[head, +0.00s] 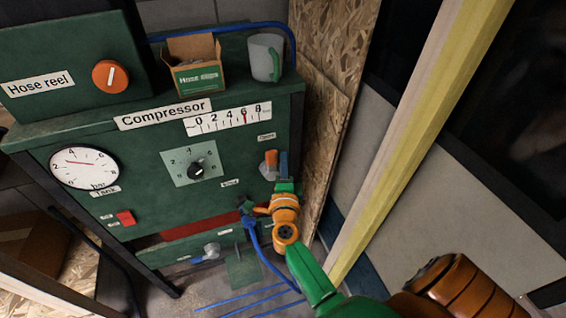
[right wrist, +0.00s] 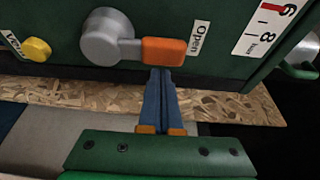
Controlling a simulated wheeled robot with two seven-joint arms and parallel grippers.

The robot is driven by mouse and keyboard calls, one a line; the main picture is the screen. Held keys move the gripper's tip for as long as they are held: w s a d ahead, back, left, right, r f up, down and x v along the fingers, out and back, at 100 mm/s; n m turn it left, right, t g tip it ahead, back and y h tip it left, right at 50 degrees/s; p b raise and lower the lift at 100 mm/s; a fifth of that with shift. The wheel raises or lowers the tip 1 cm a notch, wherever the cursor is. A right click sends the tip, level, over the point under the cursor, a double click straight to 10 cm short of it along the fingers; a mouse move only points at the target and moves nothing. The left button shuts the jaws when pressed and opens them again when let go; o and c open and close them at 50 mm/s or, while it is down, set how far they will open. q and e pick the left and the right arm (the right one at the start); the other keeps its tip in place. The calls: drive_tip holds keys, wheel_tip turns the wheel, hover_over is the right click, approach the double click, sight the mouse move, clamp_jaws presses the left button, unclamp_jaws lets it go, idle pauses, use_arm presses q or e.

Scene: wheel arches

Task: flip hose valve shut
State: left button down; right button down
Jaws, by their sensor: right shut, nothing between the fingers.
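The hose valve (head: 268,171) is on the right side of the green compressor front, a grey hub with an orange lever (head: 270,157). The lever points up toward a small label, which reads Open in the right wrist view. That view also shows the grey hub (right wrist: 100,38) and orange lever (right wrist: 163,50) close up. My right gripper (head: 283,164) is shut and empty, its blue fingers just right of the lever. In the wrist view its fingertips (right wrist: 161,70) are right at the lever's edge; I cannot tell whether they touch. My left gripper is not in view.
A cardboard box (head: 196,79) and grey mug (head: 265,59) stand on the compressor top. A blue hose (head: 259,250) hangs below the valve, near a second grey knob (head: 211,250). A chipboard panel (head: 325,120) and yellow post (head: 412,130) stand to the right.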

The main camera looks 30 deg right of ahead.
sight(272, 159)
drive_tip(key=shift+w+a+r+n, duration=0.15)
drive_tip(key=shift+a+n, duration=0.35)
drive_tip(key=shift+n, duration=0.3)
drive_tip(key=a+n+t, duration=0.1)
drive_tip(key=a+n+b, duration=0.1)
drive_tip(key=n, duration=0.1)
drive_tip(key=shift+w+t, duration=0.2)
drive_tip(key=shift+t, duration=0.2)
drive_tip(key=w+a+f+n+t+y+b, duration=0.1)
drive_tip(key=a+f+n+t+y+b, duration=0.3)
drive_tip(key=n, duration=1.3)
drive_tip(key=shift+w+a+f+n+y+b, duration=0.25)
drive_tip(key=shift+a+f+n+y+b, duration=0.25)
drive_tip(key=shift+a, duration=0.45)
drive_tip(key=shift+r, duration=0.1)
